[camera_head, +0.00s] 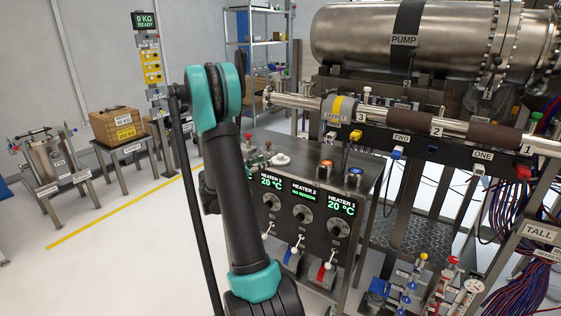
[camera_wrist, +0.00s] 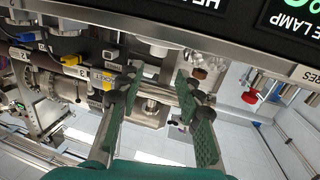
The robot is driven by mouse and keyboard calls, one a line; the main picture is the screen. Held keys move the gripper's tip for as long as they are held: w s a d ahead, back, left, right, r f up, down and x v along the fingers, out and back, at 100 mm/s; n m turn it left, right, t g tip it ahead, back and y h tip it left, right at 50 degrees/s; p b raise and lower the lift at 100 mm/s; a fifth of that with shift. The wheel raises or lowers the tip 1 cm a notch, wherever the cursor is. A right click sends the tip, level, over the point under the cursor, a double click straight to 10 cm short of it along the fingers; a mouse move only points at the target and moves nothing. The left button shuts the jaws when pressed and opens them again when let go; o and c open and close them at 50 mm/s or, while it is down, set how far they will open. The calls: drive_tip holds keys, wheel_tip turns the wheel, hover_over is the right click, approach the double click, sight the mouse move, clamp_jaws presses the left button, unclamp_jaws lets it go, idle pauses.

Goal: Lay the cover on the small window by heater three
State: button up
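A small flange (camera_head: 268,97) ends the pipe at the left. Marker three also shows in the wrist view (camera_wrist: 68,60). I cannot make out the small window or its cover for certain in either view. My gripper (camera_wrist: 155,84) shows in the wrist view with its green-padded fingers apart. I see nothing held between them; metal pipework shows behind. In the head view my arm hides the gripper.
The heater control box (camera_head: 318,205) stands right of my arm, with red knobs and a white round piece (camera_head: 281,160) on or behind its top. A wooden box (camera_head: 116,121) sits on a stand at left. Open floor lies at left.

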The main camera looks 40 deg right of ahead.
sight(280, 154)
drive_tip(key=x, duration=0.5)
drive_tip(key=shift+d, duration=0.15)
drive_tip(key=shift+x, duration=2.6)
drive_tip(key=shift+s, duration=0.15)
drive_tip(key=shift+c, duration=0.6)
clamp_jaws()
